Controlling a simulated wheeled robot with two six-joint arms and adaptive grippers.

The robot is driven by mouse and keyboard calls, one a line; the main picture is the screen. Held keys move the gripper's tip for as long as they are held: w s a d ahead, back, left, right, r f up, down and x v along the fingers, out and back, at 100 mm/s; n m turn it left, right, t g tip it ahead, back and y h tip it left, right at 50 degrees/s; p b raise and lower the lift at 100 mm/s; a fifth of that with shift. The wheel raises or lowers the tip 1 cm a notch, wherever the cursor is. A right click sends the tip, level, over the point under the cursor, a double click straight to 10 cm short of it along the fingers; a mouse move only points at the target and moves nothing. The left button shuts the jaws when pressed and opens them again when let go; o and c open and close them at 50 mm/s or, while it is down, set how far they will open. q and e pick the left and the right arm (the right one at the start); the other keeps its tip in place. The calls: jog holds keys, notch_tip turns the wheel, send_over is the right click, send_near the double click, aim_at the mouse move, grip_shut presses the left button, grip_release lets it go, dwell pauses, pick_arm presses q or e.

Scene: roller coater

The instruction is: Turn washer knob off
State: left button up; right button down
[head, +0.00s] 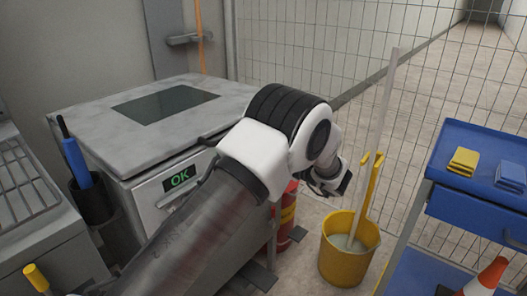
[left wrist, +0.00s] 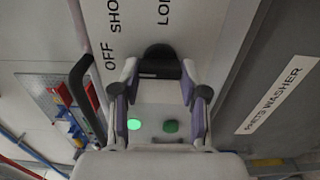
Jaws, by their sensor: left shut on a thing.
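The washer (head: 150,110) is a grey cabinet with a dark window on its sloped lid and a green OK display (head: 180,178). Its black knob (left wrist: 160,54) shows in the left wrist view on a pale panel, partly hidden between my fingers. The panel label OFF (left wrist: 109,56) is left of the knob; two partly cut-off labels, SHO and LO, are above it. My left gripper (left wrist: 159,72) is shut on the knob. In the head view my left gripper (head: 332,180) is beyond the washer's right side, and the knob is hidden there. My right gripper is not in view.
A yellow bucket (head: 345,262) with a mop stands right of the washer, near my left gripper. A red extinguisher (head: 286,222) is behind my arm. A blue cart (head: 480,208) is at the right. A mesh fence (head: 340,60) stands behind.

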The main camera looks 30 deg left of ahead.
pick_arm(q)
jog(key=o, duration=1.1)
jog(key=shift+o, duration=0.2)
jog(key=d, duration=1.2)
jog(key=shift+s, duration=0.45)
